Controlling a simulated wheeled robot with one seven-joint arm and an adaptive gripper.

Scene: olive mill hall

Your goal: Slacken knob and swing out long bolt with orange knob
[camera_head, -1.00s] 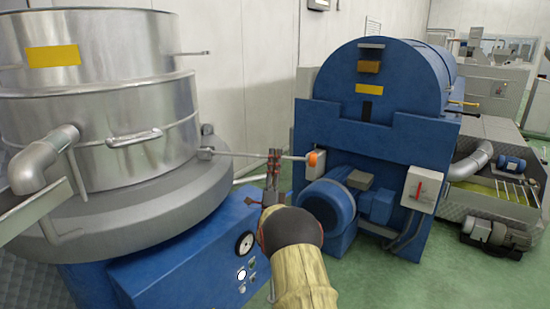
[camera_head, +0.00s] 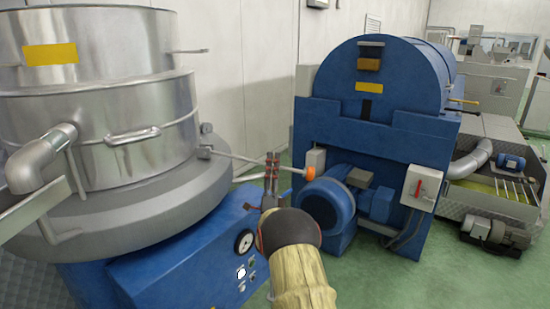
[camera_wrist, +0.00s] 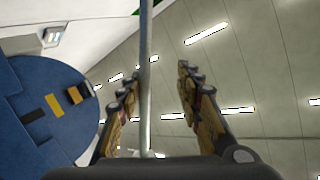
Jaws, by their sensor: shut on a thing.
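The long bolt (camera_head: 237,158) is a thin grey rod. It runs from a bracket on the side of the steel vessel to the orange knob (camera_head: 310,173) at its free end, sloping down to the right. My gripper (camera_head: 272,161) is on the rod, a little short of the knob. In the wrist view the rod (camera_wrist: 145,70) passes between the two fingers of my gripper (camera_wrist: 158,85), close to the left one. The knob is not clearly seen in the wrist view. The exact finger contact is hard to make out.
The steel vessel (camera_head: 150,110) stands on a blue base with a gauge (camera_head: 244,243) at left. A blue machine (camera_head: 380,130) with a round motor housing (camera_head: 328,203) and a grey switch box (camera_head: 422,188) stands beyond the knob. Green floor is free at lower right.

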